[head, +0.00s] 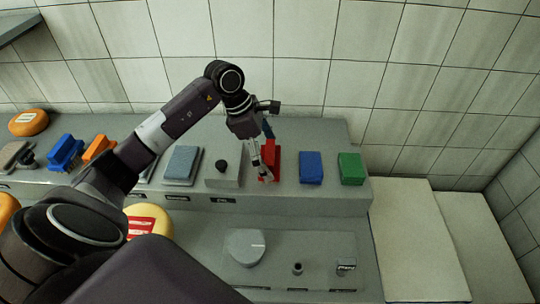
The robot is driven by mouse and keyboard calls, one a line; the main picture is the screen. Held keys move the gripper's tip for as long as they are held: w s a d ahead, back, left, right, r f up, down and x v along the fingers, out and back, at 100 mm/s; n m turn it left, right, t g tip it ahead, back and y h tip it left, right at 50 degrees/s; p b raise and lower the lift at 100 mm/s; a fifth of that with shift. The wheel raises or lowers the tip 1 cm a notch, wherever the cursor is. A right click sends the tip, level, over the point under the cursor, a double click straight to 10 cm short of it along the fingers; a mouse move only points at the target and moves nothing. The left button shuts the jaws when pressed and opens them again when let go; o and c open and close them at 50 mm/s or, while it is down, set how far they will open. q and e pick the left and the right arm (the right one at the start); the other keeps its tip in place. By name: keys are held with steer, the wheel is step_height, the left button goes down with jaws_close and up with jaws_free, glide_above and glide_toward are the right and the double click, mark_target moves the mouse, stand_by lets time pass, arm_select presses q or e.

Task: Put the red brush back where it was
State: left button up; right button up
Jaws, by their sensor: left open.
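A red object (277,163), which looks like the red brush, is on the upper grey shelf, left of a blue block. My left gripper (264,172) comes down from above at its left side and covers part of it. The gripper is open, with its fingertips low at the red object; I cannot tell whether they touch it. I also cannot tell whether the red is one thing or a brush on a red pad. My right gripper is not in view.
A blue block (311,167) and a green block (351,169) stand to the right. A grey box with a black knob (221,166) and a grey-blue slab (183,164) are to the left. Blue (66,153) and orange (99,148) brushes lie farther left. The tiled wall is behind.

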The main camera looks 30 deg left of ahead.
arm_select(q)
steer(key=shift+a+r+b, duration=0.2)
steer(key=shift+r+b, duration=0.2)
steer(key=shift+r, duration=0.1)
steer(key=b+v, duration=0.2)
steer(key=v, duration=0.9)
steer(key=shift+b, duration=0.3)
steer(key=shift+s, duration=0.1)
